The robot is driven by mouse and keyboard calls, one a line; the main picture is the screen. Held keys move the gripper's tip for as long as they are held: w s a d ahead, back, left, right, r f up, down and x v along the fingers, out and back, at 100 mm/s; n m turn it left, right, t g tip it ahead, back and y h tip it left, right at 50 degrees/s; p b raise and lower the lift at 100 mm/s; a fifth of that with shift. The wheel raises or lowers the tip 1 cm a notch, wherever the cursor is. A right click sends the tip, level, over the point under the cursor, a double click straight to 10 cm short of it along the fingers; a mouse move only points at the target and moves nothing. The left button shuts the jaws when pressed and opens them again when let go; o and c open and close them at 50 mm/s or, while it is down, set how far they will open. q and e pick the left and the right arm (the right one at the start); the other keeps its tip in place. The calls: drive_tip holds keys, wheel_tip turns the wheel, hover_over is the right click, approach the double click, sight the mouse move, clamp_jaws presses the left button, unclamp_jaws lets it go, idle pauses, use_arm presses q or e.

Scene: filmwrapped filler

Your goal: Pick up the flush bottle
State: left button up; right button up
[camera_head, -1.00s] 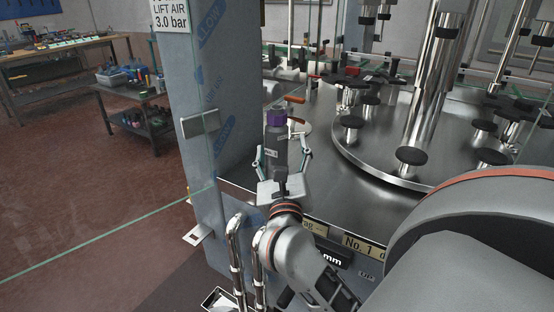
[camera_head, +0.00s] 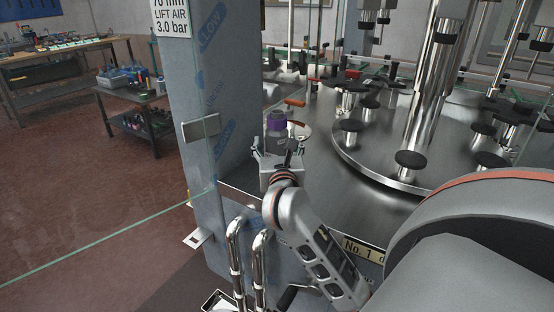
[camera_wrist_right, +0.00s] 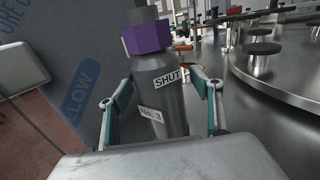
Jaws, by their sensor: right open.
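The flush bottle is a dark grey bottle with a purple collar and grey cap. In the head view its purple top (camera_head: 276,122) shows above my right gripper (camera_head: 279,158), which hides most of its body. In the right wrist view the bottle (camera_wrist_right: 160,95) stands upright between the two fingers of my right gripper (camera_wrist_right: 162,100). The fingers are open on either side of it. It bears labels reading "SHUT" and "No.3". Its base is hidden behind the gripper's palm. My left gripper is out of view.
A grey column (camera_head: 205,100) with blue film stands close left of the bottle. To the right is a round steel turntable (camera_head: 375,165) with several black-topped pedestals. An orange-handled part (camera_head: 295,102) sits behind the bottle. Chrome pipes (camera_head: 262,265) rise in front.

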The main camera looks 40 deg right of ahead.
drive_tip(key=c, duration=1.6)
drive_tip(key=shift+r, duration=0.1)
clamp_jaws()
drive_tip(key=shift+r, duration=0.1)
